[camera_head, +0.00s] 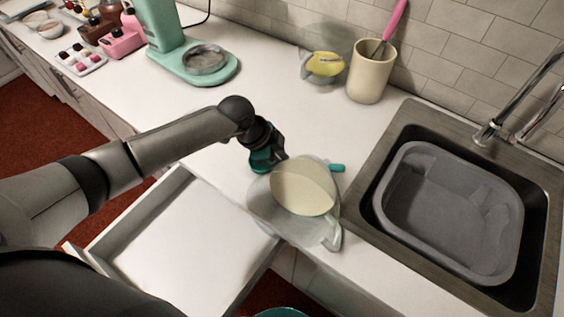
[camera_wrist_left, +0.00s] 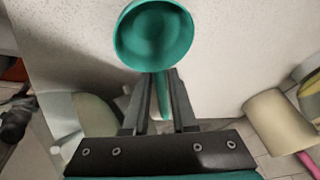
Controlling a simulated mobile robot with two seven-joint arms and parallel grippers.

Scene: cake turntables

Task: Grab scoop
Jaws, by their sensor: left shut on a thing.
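The scoop is teal, with a round cup (camera_wrist_left: 153,35) and a thin handle (camera_wrist_left: 162,98). In the left wrist view the handle sits between the two fingers of my left gripper (camera_wrist_left: 158,88), which is shut on it. The cup extends beyond the fingertips. In the head view my left gripper (camera_head: 274,152) is over the counter beside a clear vessel with a cream-coloured part. A small teal piece (camera_head: 337,168), likely part of the scoop, shows to the right of this vessel (camera_head: 258,208). My right gripper is not in view.
An open white drawer (camera_head: 180,245) juts out below the counter. A sink (camera_head: 400,130) with a grey basin (camera_head: 455,205) is on the right. A cream crock (camera_head: 369,75) and a clear jug (camera_head: 312,68) stand by the wall. A mint appliance (camera_head: 160,25) is further left.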

